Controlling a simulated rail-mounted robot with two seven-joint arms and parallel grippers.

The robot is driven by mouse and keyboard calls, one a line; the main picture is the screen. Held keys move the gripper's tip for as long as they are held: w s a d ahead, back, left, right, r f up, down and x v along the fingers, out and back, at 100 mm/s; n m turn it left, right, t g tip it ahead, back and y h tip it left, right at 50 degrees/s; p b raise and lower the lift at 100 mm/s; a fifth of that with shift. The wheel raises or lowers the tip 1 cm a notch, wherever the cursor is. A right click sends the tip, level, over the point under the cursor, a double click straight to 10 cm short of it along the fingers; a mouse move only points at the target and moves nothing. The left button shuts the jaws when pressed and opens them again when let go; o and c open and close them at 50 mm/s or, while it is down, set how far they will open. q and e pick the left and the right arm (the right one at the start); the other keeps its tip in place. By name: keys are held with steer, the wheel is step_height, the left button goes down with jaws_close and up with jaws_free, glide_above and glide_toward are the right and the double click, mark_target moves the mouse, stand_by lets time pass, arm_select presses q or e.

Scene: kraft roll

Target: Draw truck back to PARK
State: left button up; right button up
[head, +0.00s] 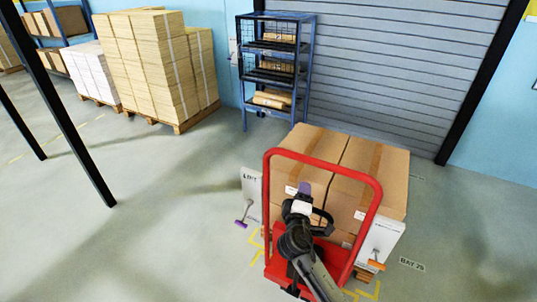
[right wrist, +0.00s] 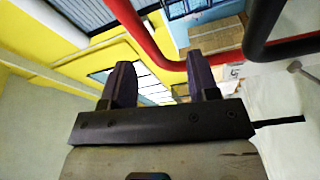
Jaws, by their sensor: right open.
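The truck (head: 377,200) has a red tubular handle frame and stands at the lower middle of the head view. Large brown cartons (head: 380,165) stand behind the frame, seemingly on the truck or a pallet. My right gripper (head: 303,192) is open and empty, in front of the cartons and within the frame's outline, below its top bar. In the right wrist view its two dark fingers (right wrist: 162,80) are apart, with the red bar (right wrist: 150,45) beyond them; contact cannot be told. No PARK marking is readable. My left gripper is not in view.
White panels flank the truck, one with a purple-ended lever (head: 241,222), one with an orange-ended lever (head: 376,264). Yellow floor marks and a BAY label (head: 412,264) lie nearby. A blue rack (head: 275,70), shutter (head: 400,70) and stacked pallets (head: 155,65) stand behind. Left floor is mostly clear.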

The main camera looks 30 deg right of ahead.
mark_target(295, 159)
steer(key=w+d+r+n+t, duration=0.1)
steer(key=w+d, duration=0.1)
steer(key=w, duration=0.2)
steer(key=w+d+r+n+t+b, duration=0.1)
steer(key=w+d+r+n, duration=0.1)
steer(key=w, duration=0.2)
steer(key=w+d+r+n+y, duration=0.1)
steer(key=w+d, duration=0.1)
steer(key=w, duration=0.2)
steer(key=shift+r+t, duration=0.25)
steer(key=shift+t, duration=0.15)
jaws_close()
stand_by(0.4)
